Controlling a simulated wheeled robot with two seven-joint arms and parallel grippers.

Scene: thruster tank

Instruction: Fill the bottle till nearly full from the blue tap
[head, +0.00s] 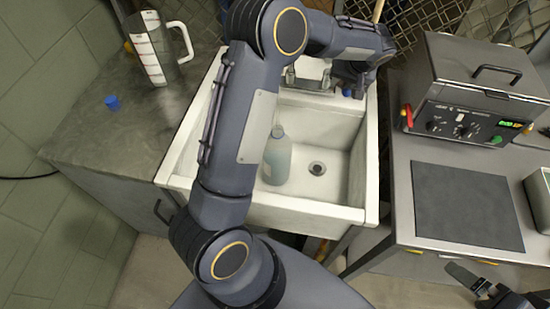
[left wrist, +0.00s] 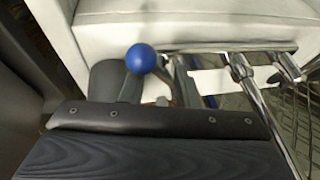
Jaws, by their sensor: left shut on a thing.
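The bottle (head: 277,160), pale blue-grey and translucent, stands upright in the white sink (head: 330,212), left of the drain. The arm partly covers it, and I cannot make out its fill level. My left gripper (head: 352,84) is at the back right of the sink, shut on the blue tap's handle. The handle's round blue knob (left wrist: 141,59) shows at the fingers in the left wrist view. The metal tap fittings (head: 292,78) are partly hidden behind my arm. My right gripper (head: 482,290) is at the bottom right, apart from everything; its jaw opening is unclear.
A measuring jug (head: 150,48) and a small blue cap (head: 112,103) are on the left counter (head: 85,145). A grey heated tank with dials (head: 470,85) and a dark mat (head: 466,207) are on the right bench. The sink's right side is clear.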

